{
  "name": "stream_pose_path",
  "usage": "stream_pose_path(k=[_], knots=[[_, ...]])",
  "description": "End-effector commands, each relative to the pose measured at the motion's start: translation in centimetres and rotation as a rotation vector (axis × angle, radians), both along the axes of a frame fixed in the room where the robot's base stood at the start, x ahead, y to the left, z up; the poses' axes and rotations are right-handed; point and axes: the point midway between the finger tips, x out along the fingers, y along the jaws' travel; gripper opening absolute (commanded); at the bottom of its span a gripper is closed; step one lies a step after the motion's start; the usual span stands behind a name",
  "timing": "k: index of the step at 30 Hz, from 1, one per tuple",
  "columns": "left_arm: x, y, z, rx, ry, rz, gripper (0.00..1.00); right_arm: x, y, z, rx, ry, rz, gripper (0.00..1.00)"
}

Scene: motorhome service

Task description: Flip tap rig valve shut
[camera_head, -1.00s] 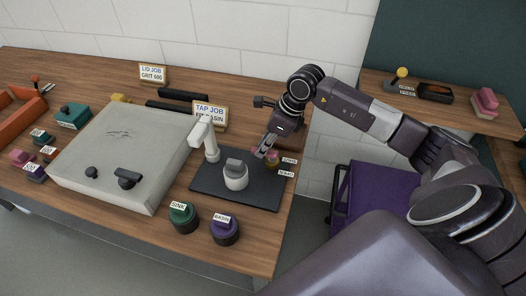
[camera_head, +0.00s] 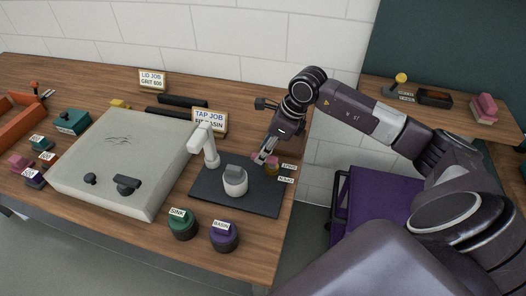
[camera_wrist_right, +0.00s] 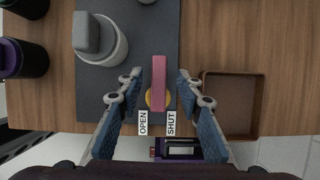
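The tap rig is a dark base plate (camera_head: 215,198) with a white faucet (camera_head: 208,145) and a white cylinder with a grey top (camera_head: 235,182). Its valve, with a pink lever (camera_wrist_right: 158,82) on a yellow round base (camera_wrist_right: 150,99), sits near the plate's edge; the valve also shows in the head view (camera_head: 272,169). The labels OPEN (camera_wrist_right: 143,123) and SHUT (camera_wrist_right: 171,123) lie at the lever's end. My right gripper (camera_head: 261,159) is over the valve. In the wrist view its fingers (camera_wrist_right: 158,88) are open on either side of the lever, with gaps. My left gripper is out of view.
A brown tray (camera_wrist_right: 257,105) lies close beside the right fingers. The SINK pot (camera_head: 183,225) and BASIN pot (camera_head: 223,239) stand at the table's front edge. The TAP JOB sign (camera_head: 224,125) stands behind the faucet. A large pale lid (camera_head: 150,155) lies left.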

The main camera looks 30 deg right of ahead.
Motion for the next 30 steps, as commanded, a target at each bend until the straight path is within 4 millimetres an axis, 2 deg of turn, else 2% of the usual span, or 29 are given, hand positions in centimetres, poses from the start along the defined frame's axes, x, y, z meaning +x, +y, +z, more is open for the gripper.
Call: stream_pose_path(k=[9, 15, 21, 30], knots=[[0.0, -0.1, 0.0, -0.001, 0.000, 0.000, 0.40, -1.9, -1.8, 6.3, -0.004, -0.005, -0.001, 0.33], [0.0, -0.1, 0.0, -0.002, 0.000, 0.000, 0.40, -2.8, -2.4, 9.1, -0.001, -0.003, -0.001, 0.33], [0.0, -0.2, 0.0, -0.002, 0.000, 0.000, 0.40, -3.2, -2.6, 10.0, 0.000, 0.000, -0.001, 0.33], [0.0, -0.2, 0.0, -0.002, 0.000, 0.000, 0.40, -3.2, -2.6, 10.0, 0.000, -0.001, -0.001, 0.33]])
